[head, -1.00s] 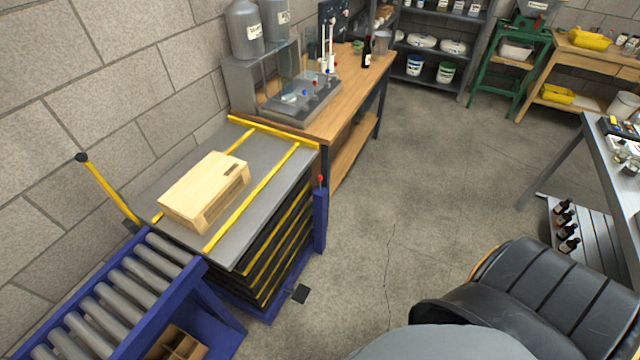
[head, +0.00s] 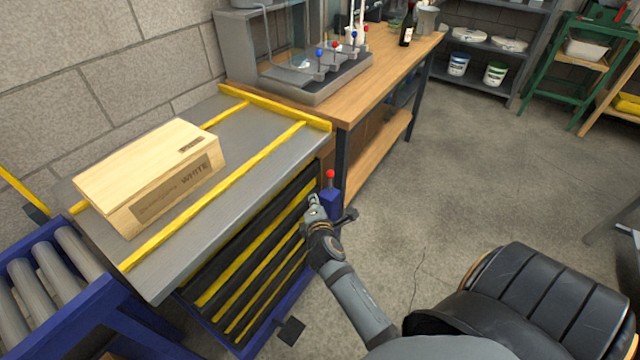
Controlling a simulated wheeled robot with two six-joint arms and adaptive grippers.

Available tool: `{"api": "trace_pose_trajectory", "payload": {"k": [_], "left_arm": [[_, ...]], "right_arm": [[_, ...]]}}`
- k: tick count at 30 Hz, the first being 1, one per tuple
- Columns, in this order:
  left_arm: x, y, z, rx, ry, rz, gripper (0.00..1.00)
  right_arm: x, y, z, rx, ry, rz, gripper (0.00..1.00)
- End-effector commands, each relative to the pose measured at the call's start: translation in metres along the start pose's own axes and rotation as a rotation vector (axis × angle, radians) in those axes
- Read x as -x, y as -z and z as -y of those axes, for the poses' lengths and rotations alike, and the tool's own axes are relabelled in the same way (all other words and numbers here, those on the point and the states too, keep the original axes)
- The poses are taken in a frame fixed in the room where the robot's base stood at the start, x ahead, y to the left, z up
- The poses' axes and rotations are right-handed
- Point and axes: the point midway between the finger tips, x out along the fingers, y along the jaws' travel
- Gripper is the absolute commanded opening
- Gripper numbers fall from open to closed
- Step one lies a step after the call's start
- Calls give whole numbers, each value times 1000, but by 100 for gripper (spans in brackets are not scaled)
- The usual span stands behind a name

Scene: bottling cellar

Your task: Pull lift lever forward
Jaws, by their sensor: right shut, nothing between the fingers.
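The lift table (head: 235,150) has a grey top with yellow rails and a black and yellow striped bellows side. My right gripper (head: 314,202) is shut and empty, just left of the blue post and below the red knob. I cannot tell whether it touches the post. My left gripper is out of view.
A wooden case marked WHITE (head: 150,175) lies on the lift table. A roller conveyor (head: 60,270) stands at the lower left. A wooden bench (head: 375,75) with a filling machine (head: 300,70) adjoins the lift table's far end. A black pedal (head: 291,330) is on the floor.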

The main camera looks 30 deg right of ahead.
Motion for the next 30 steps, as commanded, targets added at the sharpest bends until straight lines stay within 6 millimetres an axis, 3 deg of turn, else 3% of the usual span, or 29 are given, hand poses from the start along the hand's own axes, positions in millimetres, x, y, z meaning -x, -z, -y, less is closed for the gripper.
{"api": "trace_pose_trajectory", "payload": {"k": [4, 14, 17, 27, 30], "left_arm": [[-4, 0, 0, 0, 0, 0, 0], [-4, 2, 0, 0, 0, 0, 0], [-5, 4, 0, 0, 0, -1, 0], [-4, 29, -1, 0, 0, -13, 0], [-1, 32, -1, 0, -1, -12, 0]], "right_arm": [[2, -5, -9, 21, -22, 17, 0], [-2, -4, -9, 20, -22, 15, 0], [-14, -4, -9, 22, -24, 15, 0], [-87, -6, -9, 20, -22, 17, 0], [-100, -11, -11, 21, -22, 17, 0]]}}
